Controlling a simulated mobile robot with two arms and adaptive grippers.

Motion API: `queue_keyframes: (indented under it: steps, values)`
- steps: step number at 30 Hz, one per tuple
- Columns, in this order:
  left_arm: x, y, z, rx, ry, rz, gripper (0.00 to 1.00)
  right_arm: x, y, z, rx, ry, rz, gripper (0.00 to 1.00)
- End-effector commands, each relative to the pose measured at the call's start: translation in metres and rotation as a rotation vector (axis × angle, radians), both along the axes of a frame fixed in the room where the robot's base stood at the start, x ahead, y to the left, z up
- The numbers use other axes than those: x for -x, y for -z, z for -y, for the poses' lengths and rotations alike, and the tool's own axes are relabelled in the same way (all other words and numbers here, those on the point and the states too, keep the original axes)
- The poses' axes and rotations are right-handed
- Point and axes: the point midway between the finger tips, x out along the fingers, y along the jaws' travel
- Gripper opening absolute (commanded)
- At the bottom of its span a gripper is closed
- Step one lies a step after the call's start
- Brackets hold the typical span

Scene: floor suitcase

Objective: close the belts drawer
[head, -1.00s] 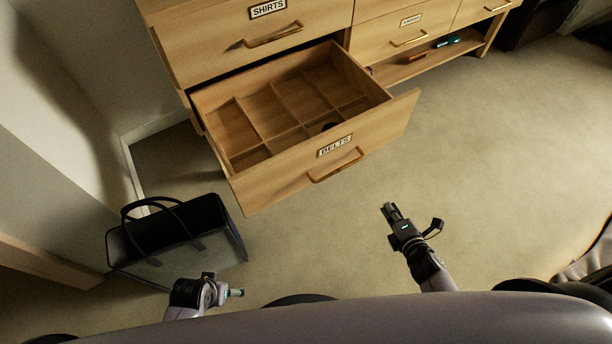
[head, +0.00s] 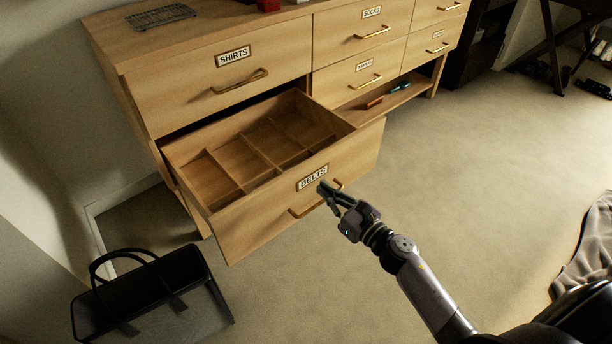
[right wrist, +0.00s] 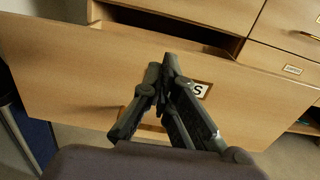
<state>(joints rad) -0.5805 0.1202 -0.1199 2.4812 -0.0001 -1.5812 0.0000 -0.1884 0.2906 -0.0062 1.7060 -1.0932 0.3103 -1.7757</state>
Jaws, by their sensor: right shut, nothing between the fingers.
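The belts drawer (head: 240,218) is pulled out of the wooden dresser, below the shirts drawer. It has a BELTS label, a brass handle and a divided interior that looks empty. My right gripper (head: 324,190) is in front of its face, near the label and handle, with its fingers shut and empty. The right wrist view shows the gripper (right wrist: 166,62) against the drawer front (right wrist: 75,75), covering part of the label and handle. Whether the fingertips touch the wood I cannot tell. My left gripper is out of view.
A black bag (head: 150,295) stands on the floor at the lower left, apart from the drawer. The shirts drawer (head: 225,85) and the other drawers look shut. An open shelf (head: 392,98) holds small items.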

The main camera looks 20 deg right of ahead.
Motion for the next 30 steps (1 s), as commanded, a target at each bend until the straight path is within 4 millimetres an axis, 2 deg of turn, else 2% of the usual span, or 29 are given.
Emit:
queue_keyframes:
  steps: [1, 6, 12, 30]
  values:
    - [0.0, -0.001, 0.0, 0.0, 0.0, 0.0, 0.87, -0.012, -0.002, -0.004, 0.0, -0.001, 0.002, 0.0]
    - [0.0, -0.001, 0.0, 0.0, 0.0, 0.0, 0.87, -0.043, -0.001, -0.015, -0.001, 0.001, 0.001, 0.0]
    - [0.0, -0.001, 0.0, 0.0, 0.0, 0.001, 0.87, -0.064, 0.0, -0.023, -0.003, 0.001, -0.001, 0.0]
    - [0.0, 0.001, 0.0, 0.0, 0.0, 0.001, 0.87, -0.073, 0.001, -0.027, -0.002, 0.0, -0.002, 0.0]
